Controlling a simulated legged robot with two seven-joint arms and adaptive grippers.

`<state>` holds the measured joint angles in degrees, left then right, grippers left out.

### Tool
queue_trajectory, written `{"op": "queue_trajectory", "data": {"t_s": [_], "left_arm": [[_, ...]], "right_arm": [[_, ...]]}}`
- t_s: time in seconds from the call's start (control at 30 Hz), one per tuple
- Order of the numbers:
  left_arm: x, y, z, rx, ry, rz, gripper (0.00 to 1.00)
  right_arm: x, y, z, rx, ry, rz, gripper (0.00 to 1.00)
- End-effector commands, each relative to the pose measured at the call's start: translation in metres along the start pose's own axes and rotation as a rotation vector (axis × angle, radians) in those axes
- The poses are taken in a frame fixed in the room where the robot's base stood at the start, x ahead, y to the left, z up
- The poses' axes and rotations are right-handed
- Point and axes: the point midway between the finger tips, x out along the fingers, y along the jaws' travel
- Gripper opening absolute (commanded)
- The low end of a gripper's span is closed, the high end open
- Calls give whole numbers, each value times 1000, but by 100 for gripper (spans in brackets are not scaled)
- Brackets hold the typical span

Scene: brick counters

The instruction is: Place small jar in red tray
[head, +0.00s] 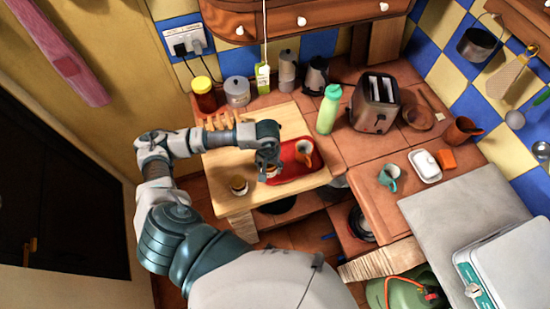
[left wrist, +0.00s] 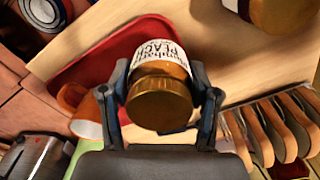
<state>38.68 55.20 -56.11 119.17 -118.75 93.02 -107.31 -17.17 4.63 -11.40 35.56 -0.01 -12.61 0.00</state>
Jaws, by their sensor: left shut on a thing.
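My left gripper (head: 268,163) is shut on the small jar (left wrist: 160,85), which has a gold-brown lid and a white label reading "PEACH". In the left wrist view the fingers (left wrist: 165,105) grip it from both sides. The red tray (left wrist: 100,52) lies on the pale wooden board, and in the head view the tray (head: 300,171) is just right of and beneath the gripper. The jar is at the tray's left part; I cannot tell whether it touches the tray. In the head view the gripper mostly hides the jar. My right gripper is not in view.
An orange and white mug (head: 304,152) stands in the tray's right part; it also shows in the left wrist view (left wrist: 88,122). Another jar (head: 239,185) stands on the board (head: 228,160) to the left. A green bottle (head: 328,110) and toaster (head: 375,103) stand behind.

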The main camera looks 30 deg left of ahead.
Motion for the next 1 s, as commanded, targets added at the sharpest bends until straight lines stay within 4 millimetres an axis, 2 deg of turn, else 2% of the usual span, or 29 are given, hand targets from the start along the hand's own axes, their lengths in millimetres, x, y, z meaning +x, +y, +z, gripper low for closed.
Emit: {"op": "queue_trajectory", "data": {"t_s": [0.1,0.33,0.5,0.6,0.93,0.97,1.0], "left_arm": [[0,4,-23,-1,-1,2,10],[3,7,-46,0,0,2,10],[30,7,-45,0,-4,0,10],[38,8,-46,1,0,1,10],[42,8,-46,2,1,0,10],[42,7,-45,1,0,0,69],[41,7,-45,1,0,0,79]], "right_arm": [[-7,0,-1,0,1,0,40],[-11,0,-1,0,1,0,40],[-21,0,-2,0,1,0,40],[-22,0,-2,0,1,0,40],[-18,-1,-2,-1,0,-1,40],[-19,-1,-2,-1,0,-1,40],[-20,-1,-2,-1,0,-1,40]]}}
